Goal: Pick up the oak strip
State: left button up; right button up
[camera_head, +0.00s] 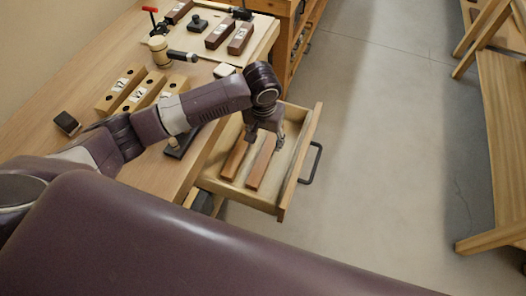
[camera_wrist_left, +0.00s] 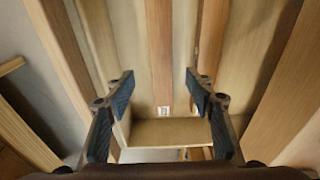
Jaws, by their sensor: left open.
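Two reddish-brown wooden strips lie side by side in an open drawer (camera_head: 207,182) in the head view: a left strip (camera_head: 235,158) and a right strip (camera_head: 261,163). I cannot tell for sure which is the oak strip. My left gripper (camera_head: 266,138) is over the far part of the drawer, above the strips' far ends. In the left wrist view its two fingers (camera_wrist_left: 159,92) are spread with nothing between the tips. A strip with a small pale label (camera_wrist_left: 160,55) runs in line with the gap, below the fingers. Another strip (camera_wrist_left: 211,38) lies to its right, partly behind a finger.
The drawer front with a dark handle (camera_head: 312,164) stands on the right. The bench top (camera_head: 75,95) holds pale drilled blocks (camera_head: 121,88), a mallet (camera_head: 158,48) and a small dark block (camera_head: 67,123). The floor (camera_head: 380,150) to the right is clear up to a wooden bench (camera_head: 500,130).

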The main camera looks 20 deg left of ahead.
aim_at(266, 151)
pick_arm(q)
jog(key=shift+w+a+f+b, duration=0.15)
jog(key=shift+w+f, duration=0.05)
jog(key=shift+f, duration=0.3)
jog(key=shift+w+a+f+b, duration=0.15)
jog(key=shift+f, duration=0.3)
notch_tip(266, 151, down, 2)
jog(key=shift+d+f, duration=0.15)
jog(key=shift+f, duration=0.05)
jog(key=f, duration=0.4)
jog(key=shift+w+f, duration=0.25)
jog(key=shift+w, duration=0.05)
jog(key=shift+c, duration=0.2)
jog(key=c, duration=1.2)
grip_shut()
jog(key=shift+r, duration=0.15)
